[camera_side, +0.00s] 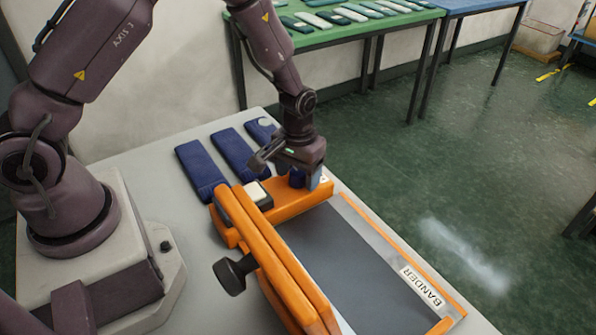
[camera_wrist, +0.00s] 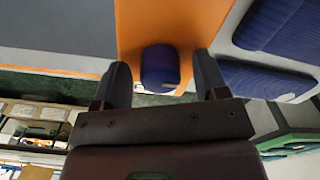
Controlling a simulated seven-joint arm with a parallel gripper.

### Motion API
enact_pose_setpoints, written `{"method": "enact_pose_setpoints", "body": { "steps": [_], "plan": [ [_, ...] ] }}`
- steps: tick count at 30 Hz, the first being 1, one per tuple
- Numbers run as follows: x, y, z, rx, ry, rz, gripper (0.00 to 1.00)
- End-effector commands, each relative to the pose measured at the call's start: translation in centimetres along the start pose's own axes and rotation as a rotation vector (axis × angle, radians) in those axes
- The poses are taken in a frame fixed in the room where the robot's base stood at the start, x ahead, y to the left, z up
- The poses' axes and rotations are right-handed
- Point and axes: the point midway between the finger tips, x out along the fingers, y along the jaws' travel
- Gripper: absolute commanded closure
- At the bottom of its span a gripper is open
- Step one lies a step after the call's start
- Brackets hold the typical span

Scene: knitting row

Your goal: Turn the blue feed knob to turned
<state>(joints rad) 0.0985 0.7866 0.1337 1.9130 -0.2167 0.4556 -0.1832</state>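The blue feed knob (camera_side: 297,179) stands on the orange cross arm of the machine, partly hidden by my gripper (camera_side: 305,176) in the side view. In the wrist view the knob (camera_wrist: 160,70) appears as a rounded dark blue block on the orange surface. My gripper (camera_wrist: 162,62) is open, with one finger on each side of the knob. A gap shows between the knob and each finger. I cannot tell the knob's turn angle from a mark.
The orange machine (camera_side: 268,248) has a black side knob (camera_side: 235,272), a pale button (camera_side: 256,191) and a grey bed (camera_side: 350,275) labelled BANDER. Several blue knitted pieces (camera_side: 200,168) lie behind it on the pale table. A green table (camera_side: 345,40) stands farther back.

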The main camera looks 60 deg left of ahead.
Motion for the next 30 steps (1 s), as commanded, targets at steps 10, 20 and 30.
{"method": "enact_pose_setpoints", "body": {
  "steps": [10,20,30],
  "plan": [
    [-1.5,0.0,-0.1,-0.002,0.004,0.001,0.33],
    [-8.6,0.0,-0.1,-0.002,0.006,0.003,0.33],
    [-12.8,0.0,0.0,-0.001,0.001,0.001,0.33]
  ]
}}
